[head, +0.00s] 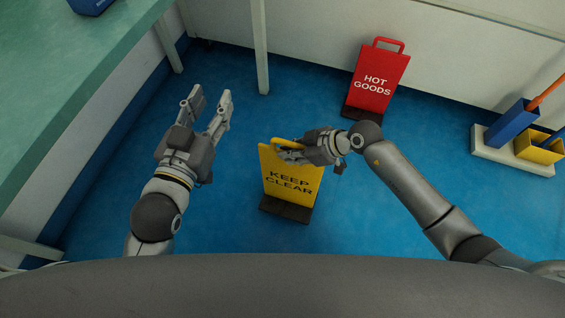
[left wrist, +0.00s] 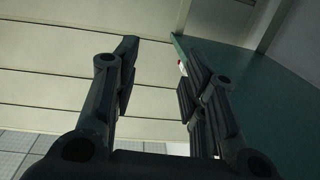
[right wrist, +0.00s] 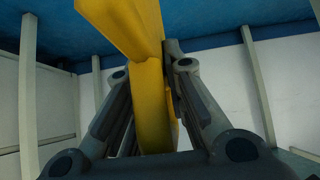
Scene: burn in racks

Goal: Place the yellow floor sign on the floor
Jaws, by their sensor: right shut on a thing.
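The yellow floor sign (head: 291,188) reads "KEEP CLEAR" and has a dark base. In the head view it is upright near the middle, over the blue floor (head: 350,215). I cannot tell whether its base touches the floor. My right gripper (head: 284,152) is shut on the sign's top edge or handle; in the right wrist view the yellow part (right wrist: 148,95) is between the fingers. My left gripper (head: 210,98) is open and empty, to the left of the sign and apart from it. The left wrist view shows its fingers (left wrist: 158,80) spread.
A red "HOT GOODS" sign (head: 376,85) stands behind, near the back wall. A holder with blue (head: 508,125) and yellow bins (head: 540,147) is at the right. A green-topped bench (head: 70,75) runs along the left. Blue floor is clear around the yellow sign.

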